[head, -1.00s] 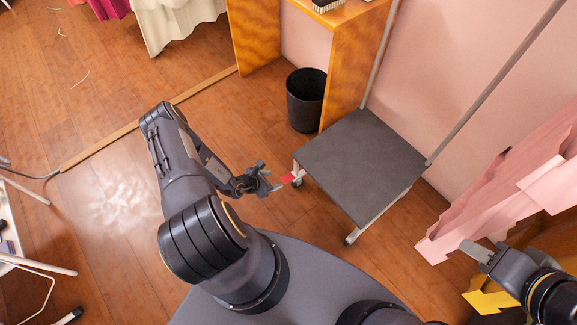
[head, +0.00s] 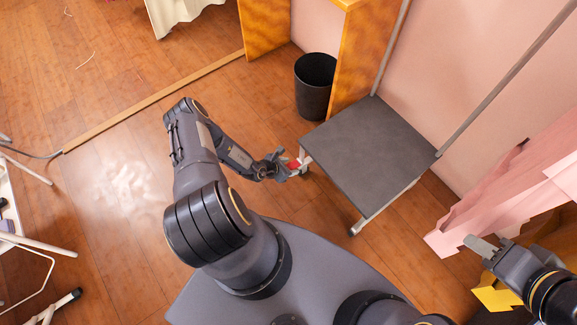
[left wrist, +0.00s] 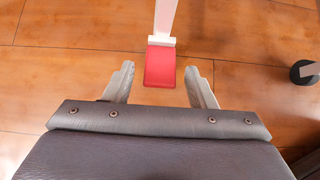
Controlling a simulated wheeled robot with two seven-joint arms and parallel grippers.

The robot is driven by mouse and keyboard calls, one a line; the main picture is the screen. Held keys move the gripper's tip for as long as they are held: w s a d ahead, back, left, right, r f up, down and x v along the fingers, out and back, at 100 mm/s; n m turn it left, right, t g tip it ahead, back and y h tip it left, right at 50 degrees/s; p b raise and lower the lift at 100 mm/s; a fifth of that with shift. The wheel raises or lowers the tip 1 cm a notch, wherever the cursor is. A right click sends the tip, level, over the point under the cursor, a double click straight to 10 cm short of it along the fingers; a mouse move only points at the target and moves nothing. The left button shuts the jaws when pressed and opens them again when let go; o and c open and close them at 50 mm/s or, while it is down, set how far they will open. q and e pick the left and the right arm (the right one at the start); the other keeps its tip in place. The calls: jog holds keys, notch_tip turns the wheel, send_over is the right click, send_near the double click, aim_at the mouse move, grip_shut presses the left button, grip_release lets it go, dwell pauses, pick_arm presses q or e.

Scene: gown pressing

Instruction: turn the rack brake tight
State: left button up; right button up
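The rack brake is a red tab (left wrist: 160,67) at the foot of a pale rack leg (left wrist: 165,18). In the left wrist view my left gripper (left wrist: 160,85) is open, with one finger on each side of the red tab and a gap to both. In the head view the red tab (head: 293,164) shows at the fingertips of my left gripper (head: 290,170), by the near left corner of the rack's grey base shelf (head: 365,155). My right gripper (head: 482,246) is at the lower right by pink cloth, its fingers seeming close together; whether it holds anything is unclear.
A black bin (head: 315,85) stands behind the rack's left corner, beside a wooden cabinet (head: 357,55). A caster (left wrist: 305,72) shows at the right in the left wrist view. Pink garments (head: 510,190) hang at the right.

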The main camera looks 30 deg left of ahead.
pick_arm(q)
jog(key=c, duration=0.9)
jog(key=shift+o, duration=0.2)
jog(key=shift+s+f+t+b, duration=0.15)
jog(key=shift+f+t+b, duration=0.3)
jog(key=shift+b, duration=0.4)
jog(key=shift+s+a+f+t+h+b, duration=0.1)
jog(key=shift+f+t+h+b, duration=0.4)
jog(key=shift+t+b, duration=1.15)
jog(key=shift+d+f+t+h+b, duration=0.1)
jog(key=shift+f+t+h+b, duration=0.45)
jog(key=shift+b, duration=2.05)
jog(key=shift+s+a+f+t+h+b, duration=0.1)
jog(key=shift+f+t+h+b, duration=0.4)
jog(key=shift+t+b, duration=1.1)
jog(key=shift+g+b, duration=0.55)
jog(key=o, duration=1)
